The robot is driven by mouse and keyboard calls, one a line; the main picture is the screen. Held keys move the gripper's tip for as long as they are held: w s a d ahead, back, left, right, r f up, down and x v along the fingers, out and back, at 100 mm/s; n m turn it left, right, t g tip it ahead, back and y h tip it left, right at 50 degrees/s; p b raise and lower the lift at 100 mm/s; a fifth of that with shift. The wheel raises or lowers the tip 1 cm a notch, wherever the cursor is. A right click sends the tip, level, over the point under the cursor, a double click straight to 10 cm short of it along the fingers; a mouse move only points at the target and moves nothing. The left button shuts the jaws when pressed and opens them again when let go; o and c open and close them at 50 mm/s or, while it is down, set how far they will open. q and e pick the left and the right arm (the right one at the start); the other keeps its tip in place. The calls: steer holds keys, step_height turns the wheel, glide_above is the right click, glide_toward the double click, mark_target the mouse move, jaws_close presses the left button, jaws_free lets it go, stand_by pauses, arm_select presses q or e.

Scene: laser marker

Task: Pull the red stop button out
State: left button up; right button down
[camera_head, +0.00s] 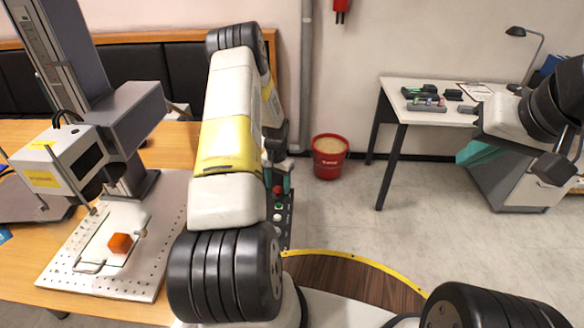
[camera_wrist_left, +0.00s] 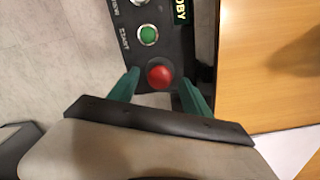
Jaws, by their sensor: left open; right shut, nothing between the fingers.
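The red stop button (camera_wrist_left: 160,76) is a round red knob on a dark control panel (camera_wrist_left: 172,42). In the head view the button (camera_head: 277,190) shows on the narrow panel behind my left arm. My left gripper (camera_wrist_left: 158,84) is open, with one green finger on each side of the button in the left wrist view. The button looks uncovered and I cannot tell whether the fingers touch it. My right gripper (camera_head: 476,152) is shut and empty, far to the right near the white desk.
A green button (camera_wrist_left: 148,35) sits on the same panel, beside the red one. The laser marker (camera_head: 90,150) stands on the wooden table at left, with an orange cube (camera_head: 120,243) on its plate. A red bucket (camera_head: 329,157) stands on the floor.

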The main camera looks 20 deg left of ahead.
arm_select(q)
step_height(320, 180, up, 8)
stand_by(0.5)
steer(key=shift+f, duration=0.1)
steer(key=s+d+r+t, duration=0.1)
steer(key=s+d+r, duration=0.2)
steer(key=r, duration=0.6)
steer(key=s+d+r+t, duration=0.1)
steer(key=s+d+r, duration=0.2)
steer(key=r, duration=0.6)
steer(key=s+d+r+t, duration=0.1)
steer(key=s+d+r, duration=0.1)
steer(key=r, duration=0.7)
steer(key=s+d+r+t, duration=0.1)
steer(key=s+d+r, duration=0.1)
steer(key=s, duration=0.4)
steer(key=s+d+r+t+h, duration=0.1)
steer(key=s+d+r, duration=0.2)
steer(key=s, duration=0.4)
steer(key=s+d+r+n+t+h, duration=0.1)
steer(key=s+d+r, duration=0.2)
steer(key=s, duration=0.4)
steer(key=shift+r, duration=0.85)
steer(key=shift+s, duration=0.1)
